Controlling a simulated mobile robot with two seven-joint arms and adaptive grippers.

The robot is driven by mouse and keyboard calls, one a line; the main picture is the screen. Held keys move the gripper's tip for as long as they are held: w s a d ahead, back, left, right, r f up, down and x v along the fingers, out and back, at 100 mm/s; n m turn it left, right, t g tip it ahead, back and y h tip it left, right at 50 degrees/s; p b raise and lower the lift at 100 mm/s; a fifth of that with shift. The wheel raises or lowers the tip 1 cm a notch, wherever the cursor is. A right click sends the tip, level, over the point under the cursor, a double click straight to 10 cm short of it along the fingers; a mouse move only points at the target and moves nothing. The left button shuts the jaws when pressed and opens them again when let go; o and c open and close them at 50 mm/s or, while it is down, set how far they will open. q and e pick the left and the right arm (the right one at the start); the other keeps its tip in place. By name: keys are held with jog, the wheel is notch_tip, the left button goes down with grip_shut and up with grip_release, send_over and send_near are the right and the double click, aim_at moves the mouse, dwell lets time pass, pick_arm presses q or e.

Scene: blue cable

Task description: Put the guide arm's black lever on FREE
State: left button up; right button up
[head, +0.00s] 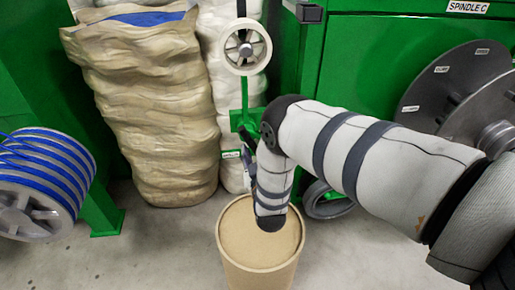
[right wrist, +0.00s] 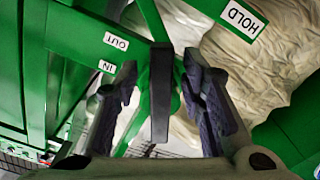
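The black lever (right wrist: 161,95) of the guide arm (right wrist: 146,20) stands between the two fingers of my right gripper (right wrist: 160,85) in the right wrist view. The fingers are open, with a gap on each side of the lever; I see no clear contact. A HOLD label (right wrist: 243,18) shows at the upper right of that view. No FREE label can be read. In the head view my right arm comes from the right and bends down in front of the green guide arm (head: 243,95), which carries a white roller (head: 245,47). My forearm hides most of the lever area there. My left gripper is not in view.
A cardboard drum (head: 232,262) stands below my right forearm. Large beige sacks (head: 150,110) stand behind to the left. A blue cable reel (head: 45,180) is at far left. Green machinery (head: 360,60) with grey discs (head: 455,85) is at right. OUT and IN labels (right wrist: 116,41) show on green frame parts.

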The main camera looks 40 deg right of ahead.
jog(key=v, duration=1.1)
jog(key=shift+s, duration=0.1)
